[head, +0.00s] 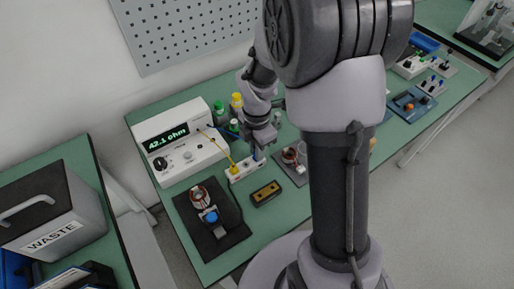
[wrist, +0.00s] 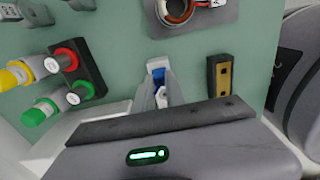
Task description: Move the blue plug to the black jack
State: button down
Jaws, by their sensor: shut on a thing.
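My gripper (head: 258,148) is shut on the blue plug (head: 258,156), low over the white jack block (head: 238,173). In the wrist view the blue plug (wrist: 158,74) shows between the fingertips (wrist: 161,88). The black jack cannot be made out clearly; my gripper and the small scale hide the block's right end. I cannot tell whether the blue plug touches the block.
The meter (head: 181,142) reading 42.1 ohm stands behind left. A stator on a dark mat (head: 234,238) lies in front left, another stator (head: 290,156) right. A dark block with a brass-coloured top (head: 266,193) lies in front. Bottles (head: 236,103) stand behind.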

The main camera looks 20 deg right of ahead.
jog(key=c, duration=1.3)
grip_release()
jog(key=shift+r, duration=0.1)
notch_tip(320, 180, up, 17)
jog(key=p, duration=0.7)
jog(key=shift+r+p, duration=0.15)
jog(key=shift+p, duration=0.25)
jog(key=s+a+r+m+t+y+b, duration=0.1)
jog(key=s+a+r+m+t, duration=0.2)
jog(key=s+m, duration=0.5)
jog(key=s+a+r+m+t+y+b, duration=0.1)
jog(key=s+a+r+m, duration=0.4)
jog(key=m, duration=1.1)
jog(key=s+t+b, duration=0.1)
jog(key=s, duration=0.2)
jog(key=shift+s+m+t, duration=0.25)
jog(key=shift+m+t, duration=0.15)
